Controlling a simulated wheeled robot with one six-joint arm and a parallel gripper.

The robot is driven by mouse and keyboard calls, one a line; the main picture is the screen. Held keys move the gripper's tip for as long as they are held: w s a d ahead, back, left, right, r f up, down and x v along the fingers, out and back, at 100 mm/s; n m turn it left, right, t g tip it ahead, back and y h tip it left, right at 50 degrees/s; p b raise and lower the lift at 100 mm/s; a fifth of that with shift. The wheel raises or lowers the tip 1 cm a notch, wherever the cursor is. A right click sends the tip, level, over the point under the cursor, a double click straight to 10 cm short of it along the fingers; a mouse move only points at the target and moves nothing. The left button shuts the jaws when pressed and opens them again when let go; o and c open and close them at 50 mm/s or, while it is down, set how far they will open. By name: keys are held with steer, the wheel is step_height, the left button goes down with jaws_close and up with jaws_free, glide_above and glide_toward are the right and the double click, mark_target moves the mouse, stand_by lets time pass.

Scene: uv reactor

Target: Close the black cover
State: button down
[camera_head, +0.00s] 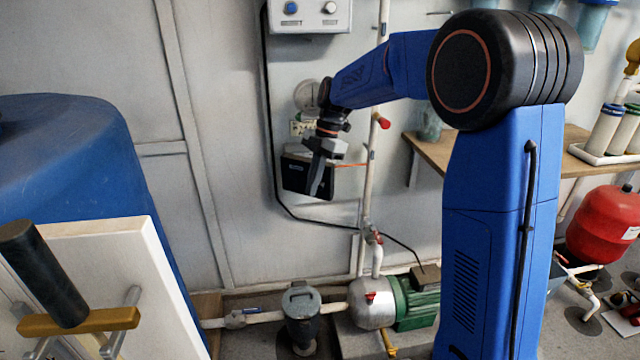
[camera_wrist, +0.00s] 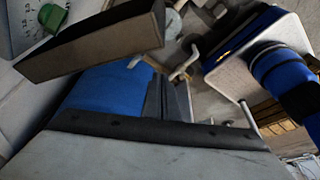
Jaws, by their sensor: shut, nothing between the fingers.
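The black cover (camera_head: 294,176) is a dark, box-like panel with a small pale mark on its face. It sits low on the grey wall, left of the vertical pipe. My gripper (camera_head: 317,190) points downward in front of the cover's right part and hides some of it. Its fingers are together and empty; I cannot tell whether they touch the cover. In the wrist view, the fingers (camera_wrist: 167,98) are dark and close together. A dark flat panel (camera_wrist: 95,42) beside them, at the upper left, looks like the cover, tilted in that view.
A pale fitting (camera_head: 302,128) shows above the cover. A white pipe with a red handle (camera_head: 383,122) runs just right of it. A wooden shelf (camera_head: 432,150) stands further right. A pump (camera_head: 375,305) is on the floor below, and a blue tank (camera_head: 75,150) stands left.

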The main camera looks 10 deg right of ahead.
steer(key=a+v, duration=0.1)
steer(key=v, duration=0.8)
steer(key=s+a+n+t+h, duration=0.4)
steer(key=s+n+h, duration=0.1)
steer(key=w+d+f, duration=0.3)
steer(key=w+f, duration=0.2)
steer(key=f, duration=0.4)
steer(key=shift+d+f, duration=0.2)
steer(key=shift+f, duration=0.1)
steer(key=shift+w, duration=0.1)
